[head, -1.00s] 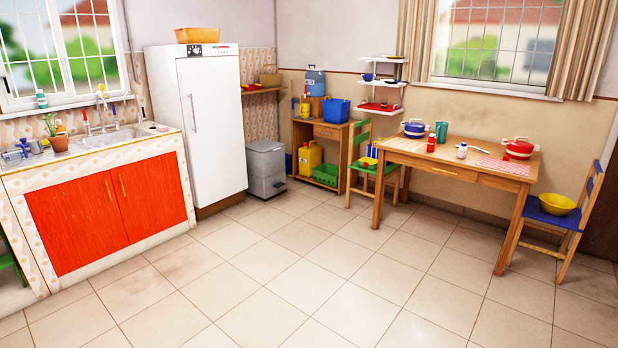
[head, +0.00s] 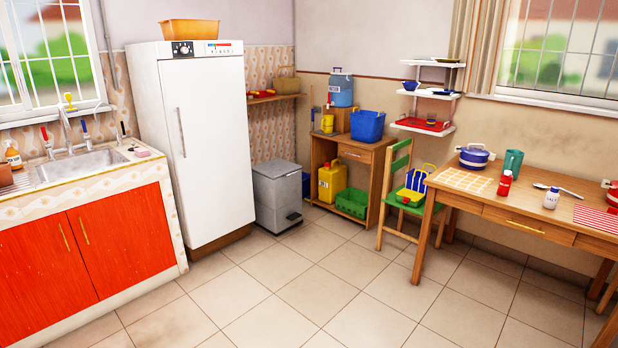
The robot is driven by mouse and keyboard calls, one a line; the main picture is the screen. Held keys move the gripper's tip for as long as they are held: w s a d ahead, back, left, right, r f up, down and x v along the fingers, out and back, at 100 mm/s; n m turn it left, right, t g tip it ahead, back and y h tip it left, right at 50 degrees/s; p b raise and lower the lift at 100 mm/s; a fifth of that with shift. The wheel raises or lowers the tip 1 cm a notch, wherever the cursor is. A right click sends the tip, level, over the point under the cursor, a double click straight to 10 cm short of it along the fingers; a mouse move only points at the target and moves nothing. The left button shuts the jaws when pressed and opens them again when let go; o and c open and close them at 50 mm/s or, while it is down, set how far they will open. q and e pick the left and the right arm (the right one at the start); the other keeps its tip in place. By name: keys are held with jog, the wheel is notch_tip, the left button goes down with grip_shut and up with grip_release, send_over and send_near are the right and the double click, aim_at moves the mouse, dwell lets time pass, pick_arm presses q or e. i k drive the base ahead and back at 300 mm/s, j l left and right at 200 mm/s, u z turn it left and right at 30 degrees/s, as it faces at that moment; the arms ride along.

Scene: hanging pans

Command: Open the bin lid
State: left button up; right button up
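The bin (head: 278,200) is a grey box with a dark pedal (head: 291,229) at its foot. It stands on the floor between the white fridge and the small wooden cabinet. Its lid (head: 277,168) lies flat on top and looks closed. Neither of my grippers shows in the head view.
The white fridge (head: 200,150) stands left of the bin. The wooden cabinet (head: 352,165) is to its right, with a green chair (head: 398,165) beside it. The sink counter (head: 90,180) is at the left, the table (head: 490,205) at the right. The tiled floor (head: 300,285) between is clear.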

aim_at(277, 167)
jog(key=i, duration=2.15)
